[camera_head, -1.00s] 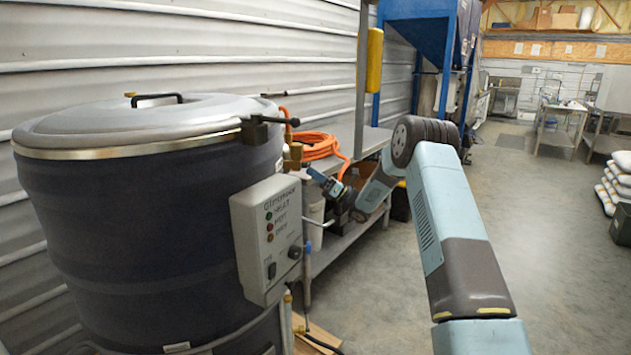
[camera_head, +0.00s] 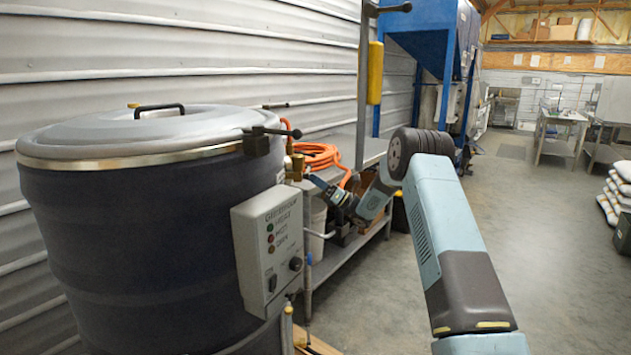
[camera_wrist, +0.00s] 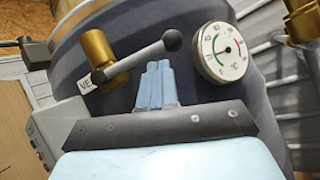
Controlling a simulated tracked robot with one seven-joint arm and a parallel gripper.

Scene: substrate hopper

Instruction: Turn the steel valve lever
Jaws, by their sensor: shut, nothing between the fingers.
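The steel valve lever (camera_wrist: 140,56) is a thin grey rod with a dark ball knob at its right end. It runs from a brass valve body (camera_wrist: 96,50) in the wrist view and slants up to the right. My gripper (camera_wrist: 157,66) has its light blue fingers together and empty, with the tips just below the rod near the knob. I cannot tell whether they touch it. In the head view my gripper (camera_head: 318,181) is beside the brass fitting (camera_head: 297,166) on the drum's right side. The lever is not clearly visible there.
The dark drum (camera_head: 130,235) with its metal lid fills the left. A control box (camera_head: 268,240) hangs on it below my gripper. A bench (camera_head: 345,255) with an orange hose (camera_head: 318,154) stands behind.

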